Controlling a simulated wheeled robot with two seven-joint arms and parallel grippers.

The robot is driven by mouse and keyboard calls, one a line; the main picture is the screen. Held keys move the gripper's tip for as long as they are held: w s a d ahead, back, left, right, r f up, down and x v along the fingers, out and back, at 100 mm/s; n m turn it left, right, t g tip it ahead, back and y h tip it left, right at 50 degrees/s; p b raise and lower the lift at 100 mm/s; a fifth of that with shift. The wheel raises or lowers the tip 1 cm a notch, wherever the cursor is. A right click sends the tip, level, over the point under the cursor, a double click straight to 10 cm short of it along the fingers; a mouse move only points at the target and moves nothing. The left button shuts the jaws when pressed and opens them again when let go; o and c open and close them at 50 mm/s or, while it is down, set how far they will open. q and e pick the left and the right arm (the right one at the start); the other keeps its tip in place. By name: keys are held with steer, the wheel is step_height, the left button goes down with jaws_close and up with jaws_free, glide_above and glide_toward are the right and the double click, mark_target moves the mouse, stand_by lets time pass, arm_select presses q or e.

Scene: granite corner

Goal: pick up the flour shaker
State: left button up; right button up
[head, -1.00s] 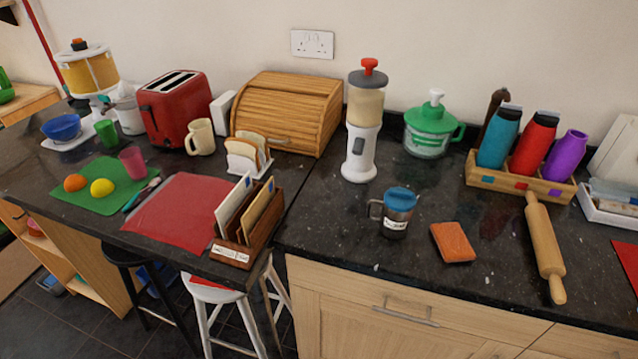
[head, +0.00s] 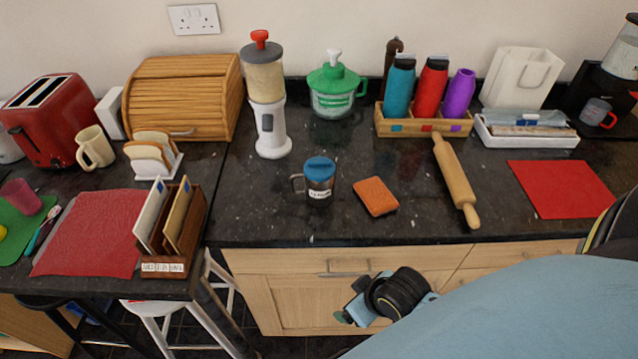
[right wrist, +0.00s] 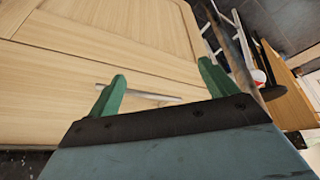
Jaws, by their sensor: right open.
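The flour shaker appears to be the small metal cup with a blue lid (head: 319,182), upright on the dark granite counter. It has a handle on its left side and a white label too small to read surely. My right gripper (head: 345,312) is below the counter's front edge, in front of the cabinet doors and well apart from the shaker. The right wrist view shows its two green fingers (right wrist: 162,72) spread apart with nothing between them. The shaker is not in that view. My left gripper is not in view.
An orange sponge (head: 376,196) lies right of the shaker, with a rolling pin (head: 455,180) beyond. A white and grey dispenser (head: 268,110) stands behind left. A letter rack (head: 188,235) stands front left. Counter directly in front of the shaker is clear. A cabinet handle (right wrist: 140,93) is near the right gripper.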

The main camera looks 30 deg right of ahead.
step_height(320, 180, up, 12)
steer(key=w+t, duration=0.2)
steer(key=n+t+y, duration=0.1)
steer(key=t+y, duration=0.2)
steer(key=t, duration=0.3)
glide_toward(330, 186)
steer(key=x, duration=0.8)
steer(key=shift+w, duration=0.15)
steer(key=shift+x, duration=2.7)
steer(key=shift+d, duration=0.1)
steer(key=c, duration=1.2)
